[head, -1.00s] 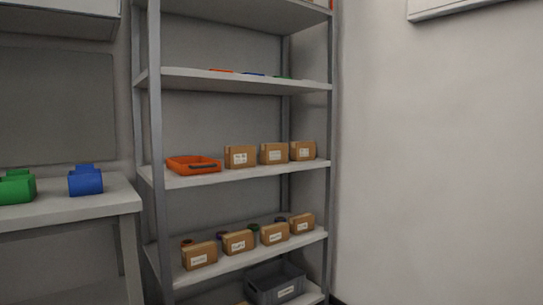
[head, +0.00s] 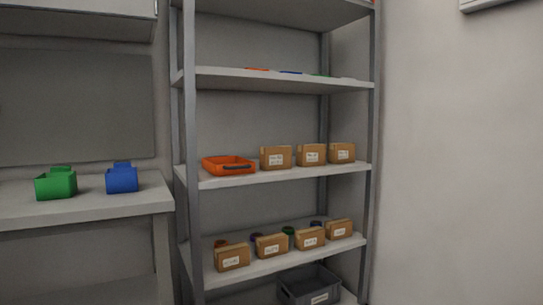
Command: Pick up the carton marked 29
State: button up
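Several brown cartons with white labels stand on a grey shelving unit. On the middle shelf there are a left carton (head: 276,158), a centre carton (head: 311,155) and a right carton (head: 342,153). On the shelf below stands a row of similar cartons, from the leftmost carton (head: 232,257) through a second carton (head: 272,245) and a third carton (head: 310,238) to the rightmost carton (head: 339,229). The label print is too small to read, so I cannot tell which carton is marked 29. My gripper is not in view.
An orange tray (head: 229,166) sits left of the middle-shelf cartons. A grey crate (head: 309,287) is at the bottom. Small coloured round items sit behind the lower cartons. A bench (head: 95,207) at left holds a green bin (head: 56,184) and a blue bin (head: 122,179).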

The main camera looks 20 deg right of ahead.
aim_at(310, 155)
jog(key=i+l+u, duration=0.5)
jog(key=i+l, duration=0.85)
jog(key=i, duration=0.1)
